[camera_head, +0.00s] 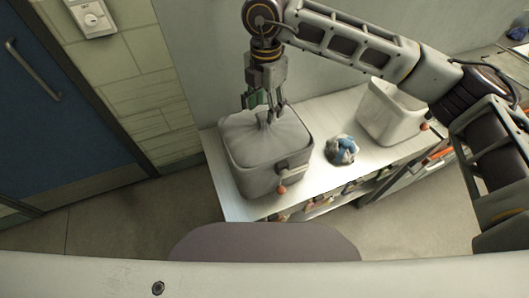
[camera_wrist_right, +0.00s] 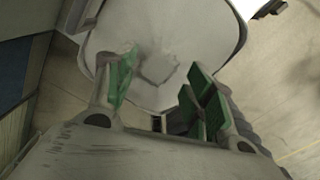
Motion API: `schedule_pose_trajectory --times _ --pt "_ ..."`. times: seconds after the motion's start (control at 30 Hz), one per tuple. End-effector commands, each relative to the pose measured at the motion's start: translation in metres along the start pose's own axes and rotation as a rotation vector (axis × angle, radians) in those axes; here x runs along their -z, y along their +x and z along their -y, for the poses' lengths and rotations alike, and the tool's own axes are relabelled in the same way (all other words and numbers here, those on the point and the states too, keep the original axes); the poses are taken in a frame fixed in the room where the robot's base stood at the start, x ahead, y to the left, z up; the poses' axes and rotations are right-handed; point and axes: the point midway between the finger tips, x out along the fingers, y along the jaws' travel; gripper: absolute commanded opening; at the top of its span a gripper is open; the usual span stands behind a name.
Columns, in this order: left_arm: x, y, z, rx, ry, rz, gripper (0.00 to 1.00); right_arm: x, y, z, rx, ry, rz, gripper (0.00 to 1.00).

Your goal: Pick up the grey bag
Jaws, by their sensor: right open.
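The grey bag (camera_head: 262,150) sits upright on the white shelf top, with a gathered peak on top and an orange tag at its front corner. My right gripper (camera_head: 265,103) points down at the bag's top, its fingers on either side of the gathered peak. In the right wrist view my right gripper (camera_wrist_right: 160,82) is open, its green pads well apart. The pale bag (camera_wrist_right: 175,35) fills the space past the fingertips there. Whether the fingers touch the cloth I cannot tell. My left gripper is not in view.
The white shelf top (camera_head: 312,150) also holds a small blue and white object (camera_head: 341,150) and a second pale bag or bin (camera_head: 390,112) to the right. A wall stands close behind. A blue door (camera_head: 60,110) is at left, with open floor before it.

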Motion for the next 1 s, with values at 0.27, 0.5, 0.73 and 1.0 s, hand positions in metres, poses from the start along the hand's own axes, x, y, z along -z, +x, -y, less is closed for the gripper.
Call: schedule_pose_trajectory --times 0.27,0.5,0.73,1.0 --pt "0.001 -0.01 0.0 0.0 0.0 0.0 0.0 0.0 0.018 -0.002 0.003 0.0 -0.001 0.53" --pt "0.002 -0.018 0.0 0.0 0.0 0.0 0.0 0.0 0.042 -0.003 0.003 0.001 -0.001 0.53" --pt "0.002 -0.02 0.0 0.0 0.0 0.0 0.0 0.0 0.051 -0.003 0.001 0.001 0.0 0.53" --pt "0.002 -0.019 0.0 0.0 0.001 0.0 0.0 0.0 0.051 -0.003 0.001 0.0 0.0 0.53"
